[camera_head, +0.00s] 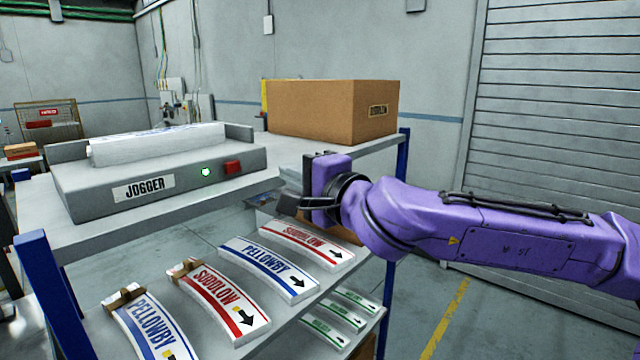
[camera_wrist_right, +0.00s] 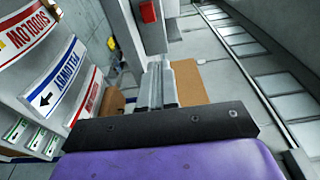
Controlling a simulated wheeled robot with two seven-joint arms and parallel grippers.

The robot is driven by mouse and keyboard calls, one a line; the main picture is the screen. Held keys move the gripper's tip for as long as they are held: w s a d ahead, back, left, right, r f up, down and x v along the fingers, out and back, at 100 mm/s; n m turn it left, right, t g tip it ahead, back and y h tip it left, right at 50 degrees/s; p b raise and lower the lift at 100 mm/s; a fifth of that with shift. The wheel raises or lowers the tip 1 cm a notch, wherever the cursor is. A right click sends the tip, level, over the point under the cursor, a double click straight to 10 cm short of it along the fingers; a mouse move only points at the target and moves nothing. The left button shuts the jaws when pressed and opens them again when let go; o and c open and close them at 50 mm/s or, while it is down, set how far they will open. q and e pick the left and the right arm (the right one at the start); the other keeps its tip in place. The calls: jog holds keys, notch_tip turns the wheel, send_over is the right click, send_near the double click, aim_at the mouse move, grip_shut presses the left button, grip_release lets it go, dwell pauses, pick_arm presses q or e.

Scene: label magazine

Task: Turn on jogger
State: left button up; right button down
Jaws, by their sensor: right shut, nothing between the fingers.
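The jogger (camera_head: 90,200) is a grey box labelled JOGGER on the upper shelf, with a stack of white printed sheets (camera_head: 160,143) on top. Its front face has a small lit green light (camera_head: 206,171) and a red switch (camera_head: 232,167) to the right of it. The red switch also shows near the top of the right wrist view (camera_wrist_right: 148,11). My right gripper (camera_head: 287,203) is shut and empty, in front of the shelf, to the right of and lower than the switch, apart from it. Its fingers (camera_wrist_right: 158,85) show in the wrist view. My left gripper is out of view.
A cardboard box (camera_head: 325,112) stands on the upper shelf (camera_head: 120,230) behind the gripper. The lower shelf holds curved label stacks, such as the PELLOWBY stack (camera_head: 268,268) and the SUDDLOW stack (camera_head: 222,300). A blue post (camera_head: 50,290) stands at the front left. Floor is free at right.

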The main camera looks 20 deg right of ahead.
jog(key=shift+s+d+f+m+h, duration=0.85)
jog(key=shift+s+d, duration=0.35)
jog(key=shift+d, duration=0.65)
notch_tip(320, 180, down, 36)
jog(key=f+n+g+h, duration=0.1)
jog(key=n+g+h, duration=0.1)
jog(key=g+h, duration=0.3)
jog(key=s+d+f+n+g, duration=0.2)
jog(key=s+d+f+g, duration=0.1)
jog(key=s+f, duration=0.45)
jog(key=s+d+f+n+g, duration=0.25)
jog(key=s+f, duration=0.35)
jog(key=f, duration=0.3)
jog(key=s+d+f+n+g+h, duration=0.1)
jog(key=s+f, duration=0.3)
jog(key=s, duration=0.4)
jog(key=s+d+f+n+g+h, duration=0.1)
jog(key=s+d+f+n+g, duration=0.1)
jog(key=s, duration=0.6)
notch_tip(320, 180, down, 2)
jog(key=shift+d+f+g, duration=0.25)
jog(key=shift+d+g, duration=0.1)
jog(key=shift+d, duration=0.25)
